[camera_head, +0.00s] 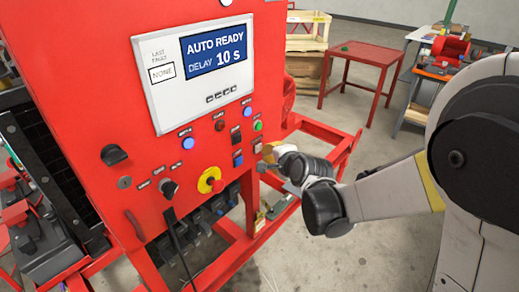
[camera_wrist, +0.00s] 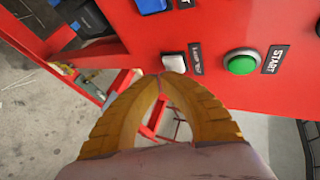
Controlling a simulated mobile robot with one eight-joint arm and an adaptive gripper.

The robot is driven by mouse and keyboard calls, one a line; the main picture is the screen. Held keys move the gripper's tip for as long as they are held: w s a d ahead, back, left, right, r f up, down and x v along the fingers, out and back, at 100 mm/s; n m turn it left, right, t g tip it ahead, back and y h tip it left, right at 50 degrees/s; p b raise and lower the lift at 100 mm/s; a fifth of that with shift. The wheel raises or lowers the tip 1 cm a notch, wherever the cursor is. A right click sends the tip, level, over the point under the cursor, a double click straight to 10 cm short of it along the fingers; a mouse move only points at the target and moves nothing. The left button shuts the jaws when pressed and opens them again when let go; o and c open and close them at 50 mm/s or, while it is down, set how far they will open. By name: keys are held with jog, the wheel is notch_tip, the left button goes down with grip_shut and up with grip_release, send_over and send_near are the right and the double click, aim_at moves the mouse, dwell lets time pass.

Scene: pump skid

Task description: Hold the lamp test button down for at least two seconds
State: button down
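In the wrist view a small whitish square button (camera_wrist: 174,62) sits on the red panel beside a small dark label too blurred to read for certain; it appears to be the lamp test button. My gripper (camera_wrist: 160,78) has its two yellow ribbed fingers meeting at the tips, with nothing seen between them. The tips overlap the button's near edge in the picture; I cannot tell whether they touch it or whether it is pressed in. In the head view my gripper (camera_head: 264,164) is at the panel's lower right, below the green button.
The green START button (camera_wrist: 241,62) is right of the whitish button in the wrist view. A blue button (camera_wrist: 152,5) is at the top. In the head view the display (camera_head: 215,50) reads AUTO READY, DELAY 10 s. A red emergency stop (camera_head: 211,181) on yellow is left of my gripper.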

jog(key=shift+w+a, duration=0.15)
jog(key=shift+a, duration=0.05)
jog(key=shift+w+a, duration=0.25)
jog(key=shift+a, duration=0.1)
dwell(0.7)
dwell(3.2)
jog(key=shift+s+d, duration=0.55)
jog(key=shift+d, duration=0.15)
jog(key=s+d, duration=0.1)
jog(key=d, duration=0.1)
jog(key=s+d, duration=0.2)
jog(key=shift+b, duration=0.4)
